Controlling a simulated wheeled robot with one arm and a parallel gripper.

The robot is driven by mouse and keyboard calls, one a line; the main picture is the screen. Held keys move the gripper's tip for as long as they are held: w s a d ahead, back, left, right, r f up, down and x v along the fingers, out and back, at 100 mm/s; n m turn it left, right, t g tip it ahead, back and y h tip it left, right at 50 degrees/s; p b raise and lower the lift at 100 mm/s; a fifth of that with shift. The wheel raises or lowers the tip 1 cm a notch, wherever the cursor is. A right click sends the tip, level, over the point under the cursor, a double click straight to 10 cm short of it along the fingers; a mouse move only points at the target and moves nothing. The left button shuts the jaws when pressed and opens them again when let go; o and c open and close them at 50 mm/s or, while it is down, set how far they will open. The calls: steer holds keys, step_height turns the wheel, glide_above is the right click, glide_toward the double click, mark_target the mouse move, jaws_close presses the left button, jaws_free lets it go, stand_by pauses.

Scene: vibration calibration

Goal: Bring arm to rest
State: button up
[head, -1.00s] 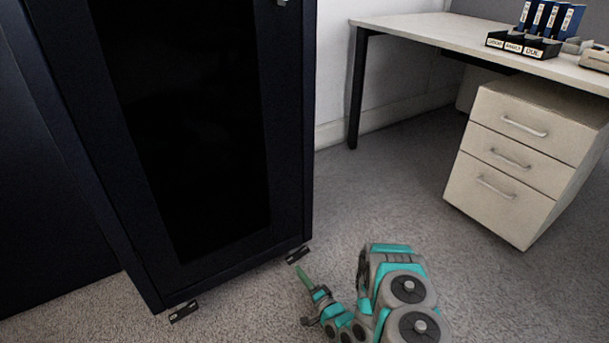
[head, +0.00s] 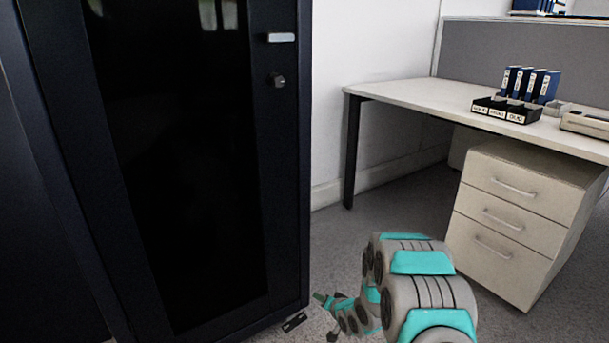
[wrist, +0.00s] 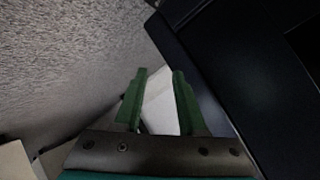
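My gripper (wrist: 159,72) shows in the wrist view with its two green fingers apart and nothing held between them. In the head view my gripper (head: 323,299) is low in the picture, small and partly hidden by my arm's own links. It is just right of the dark cabinet's lower corner and near the carpet. My teal and grey arm reaches from the bottom edge, bent down toward the floor.
A tall dark cabinet (head: 285,190) with a glass door stands at left, close to my gripper. A desk (head: 420,95) carries blue binders (head: 529,83) and a black tray (head: 507,110). A white drawer unit (head: 515,215) stands at right. Grey carpet (head: 395,205) lies clear between.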

steer(key=s+d+r+n+g+h+p, duration=0.1)
steer(key=s+d+r+g+h, duration=0.15)
steer(key=s+r, duration=0.4)
steer(key=s+d+r+g+h+p, duration=0.1)
steer(key=s+d+r, duration=0.35)
steer(key=r, duration=0.35)
steer(key=s+d+r+n+g+h+p, duration=0.1)
steer(key=s+d+r+g+h+p, duration=0.15)
steer(key=s+r, duration=0.45)
steer(key=s+r+g, duration=0.2)
steer(key=s+r, duration=0.3)
steer(key=s, duration=0.6)
steer(key=s+r+n+g+y+p, duration=0.1)
steer(key=s+r, duration=0.4)
steer(key=s, duration=0.7)
steer(key=s+r+g+p, duration=0.1)
steer(key=s+r+g, duration=0.2)
steer(key=s, duration=0.9)
step_height(320, 180, up, 3)
steer(key=shift+a+f+n, duration=0.1)
steer(key=shift+a+n, duration=0.2)
steer(key=shift+n, duration=0.1)
steer(key=shift+o, duration=0.2)
steer(key=shift+w, duration=0.1)
